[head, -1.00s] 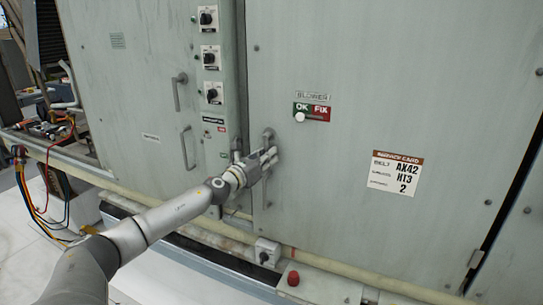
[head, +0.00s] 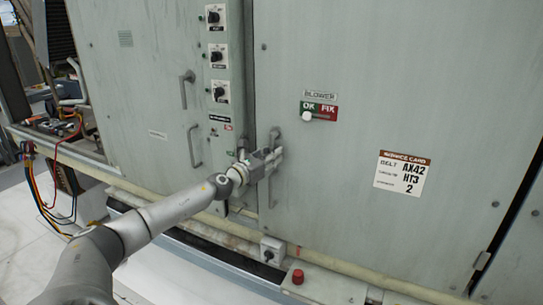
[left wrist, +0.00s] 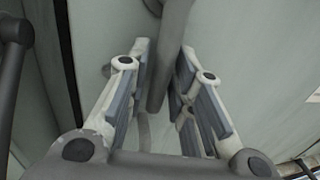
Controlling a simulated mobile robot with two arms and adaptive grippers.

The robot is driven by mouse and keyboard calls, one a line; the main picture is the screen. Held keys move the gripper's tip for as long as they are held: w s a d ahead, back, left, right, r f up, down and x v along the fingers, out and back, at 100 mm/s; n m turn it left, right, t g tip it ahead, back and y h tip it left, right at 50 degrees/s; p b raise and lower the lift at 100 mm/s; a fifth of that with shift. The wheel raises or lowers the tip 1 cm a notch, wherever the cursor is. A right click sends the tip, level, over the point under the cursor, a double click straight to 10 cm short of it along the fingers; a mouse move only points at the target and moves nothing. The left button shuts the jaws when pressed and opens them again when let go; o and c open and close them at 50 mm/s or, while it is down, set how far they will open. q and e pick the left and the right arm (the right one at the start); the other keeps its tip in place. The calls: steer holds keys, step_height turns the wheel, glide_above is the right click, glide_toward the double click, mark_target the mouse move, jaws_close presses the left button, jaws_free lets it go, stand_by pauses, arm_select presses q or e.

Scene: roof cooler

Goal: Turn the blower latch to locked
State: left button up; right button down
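The grey upright handle of the blower latch (head: 275,134) is on the door under the BLOWER label (head: 320,95). It stands roughly vertical, and its middle is hidden behind my left gripper (head: 275,157). In the left wrist view my left gripper (left wrist: 164,82) has its two fingers apart, with the dark grey bar of the latch (left wrist: 172,65) between them. Gaps show on both sides of the bar, so the fingers are around it but not closed on it. My right gripper is not in view.
A white round knob (head: 307,117) sits below OK on the OK/FIX plate (head: 325,111). A service card (head: 402,174) is to the right. Rotary switches (head: 218,54) and another door handle (head: 194,146) are to the left. A red button (head: 297,276) is below.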

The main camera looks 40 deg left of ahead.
arm_select(q)
steer(key=shift+s, duration=0.15)
steer(key=s, duration=1.1)
steer(key=shift+s+d, duration=0.2)
steer(key=shift+s, duration=0.15)
stand_by(0.5)
stand_by(0.6)
